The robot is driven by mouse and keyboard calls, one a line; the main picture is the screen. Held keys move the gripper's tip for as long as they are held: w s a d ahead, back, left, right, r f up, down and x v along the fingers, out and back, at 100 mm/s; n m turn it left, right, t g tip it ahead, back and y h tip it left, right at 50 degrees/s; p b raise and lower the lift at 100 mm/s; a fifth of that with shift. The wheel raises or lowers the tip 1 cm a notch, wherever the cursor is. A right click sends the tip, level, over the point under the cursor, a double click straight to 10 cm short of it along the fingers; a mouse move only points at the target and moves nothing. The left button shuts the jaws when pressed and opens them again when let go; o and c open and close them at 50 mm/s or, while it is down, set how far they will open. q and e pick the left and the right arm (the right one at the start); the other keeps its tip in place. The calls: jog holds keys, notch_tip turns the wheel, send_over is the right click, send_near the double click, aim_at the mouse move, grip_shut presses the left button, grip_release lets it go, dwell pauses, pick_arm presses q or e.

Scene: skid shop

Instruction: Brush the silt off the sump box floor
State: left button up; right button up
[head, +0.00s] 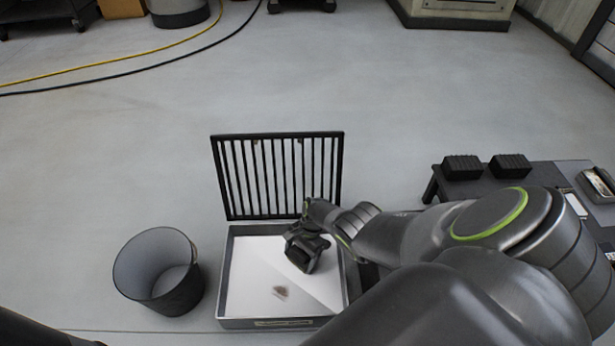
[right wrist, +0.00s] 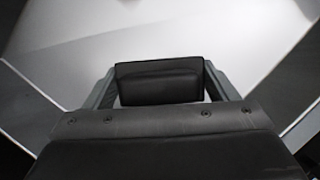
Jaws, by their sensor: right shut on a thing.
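The sump box (head: 224,272) is a low grey box with a white floor, standing open on the ground in the head view. A small brownish patch of silt (head: 281,292) lies on its floor, front of middle. My right gripper (head: 303,254) is over the box's back right part, behind and right of the silt. It is shut on a black block-like thing, likely the brush (right wrist: 160,87), which shows between the fingers in the right wrist view. Its bristles are hidden, and I cannot tell whether it touches the floor. My left gripper is not in view.
A black barred grate (head: 278,136) stands upright at the box's back edge. An open grey bin (head: 160,275) stands left of the box. A dark low bench (head: 478,190) at right bears two black blocks (head: 462,167). The floor behind is clear; yellow and black hoses lie far left.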

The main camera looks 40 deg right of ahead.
jog(key=shift+w+a+b, duration=0.25)
jog(key=shift+w+a, duration=0.4)
jog(key=shift+a, duration=0.3)
jog(key=shift+w+a+b, duration=0.2)
jog(key=shift+w+a, duration=0.4)
jog(key=shift+a, duration=0.35)
jog(key=shift+w+a+f+b, duration=0.1)
jog(key=shift+w+a+b, duration=0.3)
jog(key=shift+a, duration=0.25)
jog(key=shift+w+a+f+b, duration=0.1)
jog(key=shift+w+a+b, duration=0.3)
jog(key=shift+a, duration=0.2)
jog(key=shift+w+a+r+b, duration=0.1)
jog(key=shift+w+a+b, duration=0.45)
jog(key=shift+a, duration=0.4)
jog(key=shift+w+a+r+b, duration=0.1)
jog(key=shift+w+a+b, duration=0.25)
jog(key=shift+w+a, duration=0.45)
jog(key=shift+s+a, duration=0.15)
notch_tip(320, 180, up, 6)
jog(key=p, duration=0.6)
notch_tip(320, 180, up, 3)
jog(key=p, duration=0.3)
